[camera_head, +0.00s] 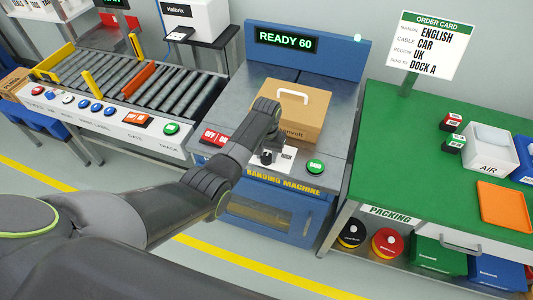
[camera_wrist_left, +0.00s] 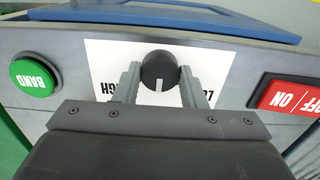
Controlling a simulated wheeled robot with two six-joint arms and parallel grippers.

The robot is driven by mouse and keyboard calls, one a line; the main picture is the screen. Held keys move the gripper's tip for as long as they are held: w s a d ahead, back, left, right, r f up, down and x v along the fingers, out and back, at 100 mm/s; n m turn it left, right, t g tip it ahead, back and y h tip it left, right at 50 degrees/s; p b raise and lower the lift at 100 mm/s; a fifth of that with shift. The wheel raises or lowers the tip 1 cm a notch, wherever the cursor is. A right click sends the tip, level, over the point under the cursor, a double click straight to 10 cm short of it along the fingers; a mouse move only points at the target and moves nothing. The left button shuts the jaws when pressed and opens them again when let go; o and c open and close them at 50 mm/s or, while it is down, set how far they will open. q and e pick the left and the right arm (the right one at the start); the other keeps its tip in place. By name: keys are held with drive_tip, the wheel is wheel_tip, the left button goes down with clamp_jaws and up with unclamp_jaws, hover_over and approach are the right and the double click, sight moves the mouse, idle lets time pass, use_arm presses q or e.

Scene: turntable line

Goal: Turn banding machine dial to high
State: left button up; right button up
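The banding machine (camera_head: 262,178) stands in the middle of the head view, with a green-lettered display reading READY 60 (camera_head: 287,40). Its round black dial (camera_wrist_left: 159,70) sits on a white plate (camera_wrist_left: 110,55) in the left wrist view. The dial's white mark points toward the bottom of that view, between the upside-down HIGH label at left and LOW label at right. My left gripper (camera_wrist_left: 159,78) is open, with one finger on each side of the dial; small gaps show beside it. In the head view, my left wrist partly hides the plate. My right gripper is not in view.
A green BAND button (camera_wrist_left: 34,78) and a red OFF/ON switch (camera_wrist_left: 287,93) flank the plate. A cardboard box (camera_head: 300,112) lies on the machine top. A roller conveyor (camera_head: 110,85) is at left, a green packing table (camera_head: 420,160) at right.

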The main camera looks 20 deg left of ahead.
use_arm(q)
drive_tip(key=shift+c, duration=1)
drive_tip(key=m+p, duration=0.2)
drive_tip(key=m, duration=0.1)
drive_tip(key=shift+r, duration=0.2)
drive_tip(key=m+p, duration=0.1)
drive_tip(key=m, duration=0.2)
drive_tip(key=shift+f+p, duration=0.1)
drive_tip(key=shift+p, duration=0.25)
drive_tip(key=shift+w+m+p, duration=0.1)
drive_tip(key=shift+m+p, duration=0.2)
drive_tip(key=shift+m, duration=1.1)
drive_tip(key=o, duration=1)
drive_tip(key=shift+f, duration=0.1)
